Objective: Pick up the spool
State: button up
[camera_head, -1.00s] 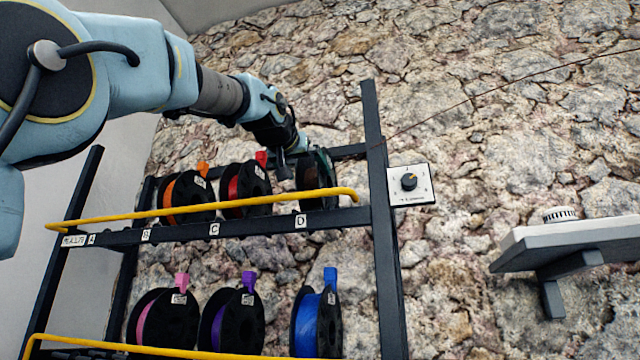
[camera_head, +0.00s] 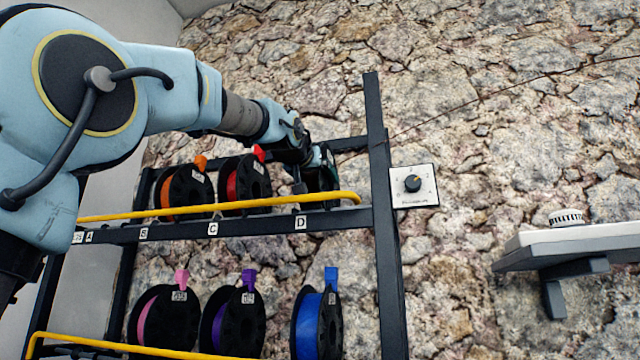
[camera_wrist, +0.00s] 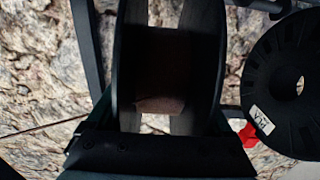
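A dark spool with a greenish edge (camera_head: 324,170) stands upright at the right end of the upper shelf, above the D label. My gripper (camera_head: 300,182) is right at it, covering its left side in the head view. In the wrist view the spool (camera_wrist: 206,70) fills the middle, its two dark flanges on either side of a brownish core. A dark bar of my gripper (camera_wrist: 148,152) crosses the lower edge of that view, close against the spool. Both fingertips are not clearly visible, so I cannot tell whether they grip.
A red spool (camera_head: 256,182) and an orange spool (camera_head: 190,197) stand to the left. A yellow rail (camera_head: 240,205) runs along the shelf front. Pink, purple and blue (camera_head: 309,325) spools stand below. A dial box (camera_head: 414,187) and a grey ledge (camera_head: 590,243) are at right.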

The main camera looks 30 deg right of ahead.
grip_shut()
dwell(0.5)
jog(key=shift+r, duration=0.15)
notch_tip(320, 180, up, 9)
jog(key=shift+d+f, duration=0.1)
jog(key=shift+f, duration=0.05)
jog(key=shift+r, duration=0.5)
